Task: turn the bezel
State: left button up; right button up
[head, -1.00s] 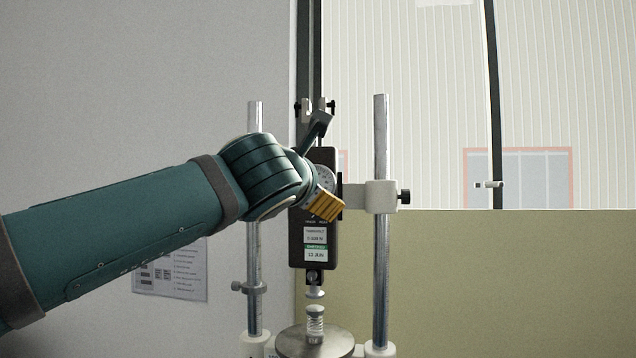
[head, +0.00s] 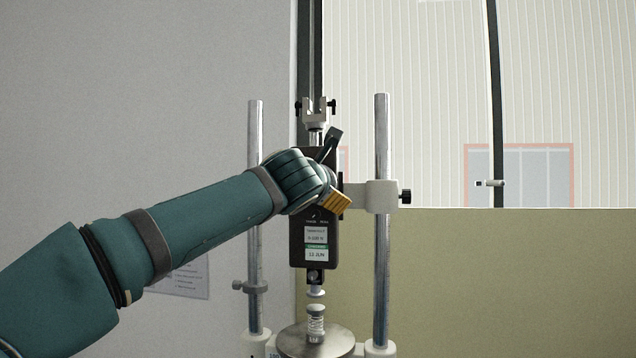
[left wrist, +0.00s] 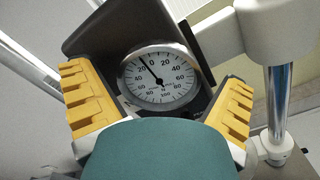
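The black hardness tester (head: 317,235) hangs upright on its stand. Its round dial (left wrist: 160,76) has a silver bezel (left wrist: 124,93) and shows clearly in the left wrist view. The needle points up and left, a little left of the 0 mark. My left gripper (head: 333,174) is in front of the tester and hides most of the dial in the head view. In the left wrist view its two yellow ribbed fingers (left wrist: 155,88) are spread wide, one on each side of the bezel. I cannot tell whether either finger touches it. My right gripper is not in view.
Two metal posts (head: 381,260) flank the tester, with a white clamp block and black knob (head: 404,196) on the right. A round metal plate (head: 335,344) lies below the spring tip (head: 316,322). A notice (head: 190,279) hangs on the wall. Right of the stand is clear.

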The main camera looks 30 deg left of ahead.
pick_arm(q)
jog(key=c, duration=0.8)
jog(key=shift+n, duration=1.6)
jog(key=o, duration=1)
jog(key=v, duration=1.2)
jog(key=shift+a, duration=0.1)
